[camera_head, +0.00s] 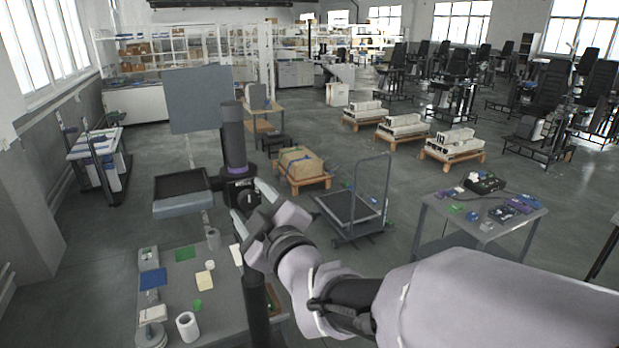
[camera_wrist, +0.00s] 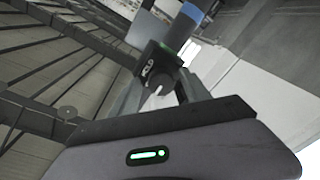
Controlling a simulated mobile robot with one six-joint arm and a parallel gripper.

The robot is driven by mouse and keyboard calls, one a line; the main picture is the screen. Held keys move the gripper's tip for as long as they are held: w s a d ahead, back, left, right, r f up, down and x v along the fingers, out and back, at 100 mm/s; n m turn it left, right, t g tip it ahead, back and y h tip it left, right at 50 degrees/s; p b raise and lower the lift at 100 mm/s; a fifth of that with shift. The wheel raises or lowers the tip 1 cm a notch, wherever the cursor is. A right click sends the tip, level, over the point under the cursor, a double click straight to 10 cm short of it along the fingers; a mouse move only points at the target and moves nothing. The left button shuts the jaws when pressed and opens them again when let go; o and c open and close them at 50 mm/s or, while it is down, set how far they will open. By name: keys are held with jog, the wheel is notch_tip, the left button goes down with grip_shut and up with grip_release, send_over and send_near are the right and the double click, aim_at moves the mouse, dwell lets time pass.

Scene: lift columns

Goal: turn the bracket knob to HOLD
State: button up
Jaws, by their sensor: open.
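The black bracket (camera_head: 238,190) sits on an upright dark lift column (camera_head: 233,140) in the head view. In the wrist view the bracket (camera_wrist: 153,62) carries small white lettering that I cannot read surely. A grey knob (camera_wrist: 160,82) with a pale tip is on its face, partly in shadow; its setting is not clear. My gripper (camera_wrist: 160,92) is open, one finger to each side of the knob, apparently without gripping it. In the head view my gripper (camera_head: 250,215) is close in front of the bracket, and my wrist hides the knob.
A grey panel (camera_head: 198,99) and a dark tray (camera_head: 181,186) are beside the column. A cart (camera_head: 352,208) and a second table (camera_head: 460,225) stand to the right, with open floor between.

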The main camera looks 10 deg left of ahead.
jog(key=shift+s, duration=0.15)
grip_shut()
